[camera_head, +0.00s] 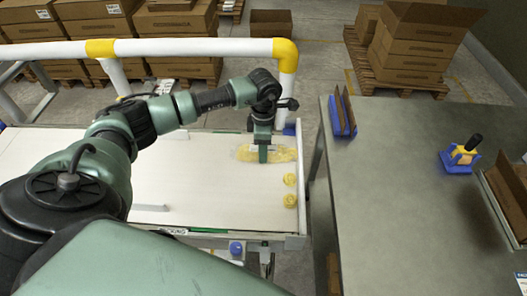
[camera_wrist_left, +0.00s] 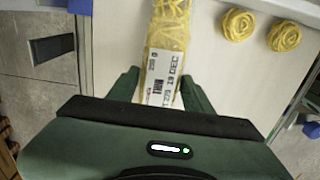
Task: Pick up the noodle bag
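The noodle bag (camera_head: 277,154) lies flat on the white belt near its right end, a clear pack of yellow noodles with a white printed label. It also shows in the left wrist view (camera_wrist_left: 169,30), with the label toward my gripper. My right gripper is not in view.
Two loose noodle nests (camera_head: 290,190) lie on the belt (camera_head: 190,165) near its right end. A white and yellow rail (camera_head: 190,47) runs behind the belt. A grey table (camera_head: 400,200) stands to the right, holding a blue holder (camera_head: 342,118) and a yellow-blue tool (camera_head: 461,156).

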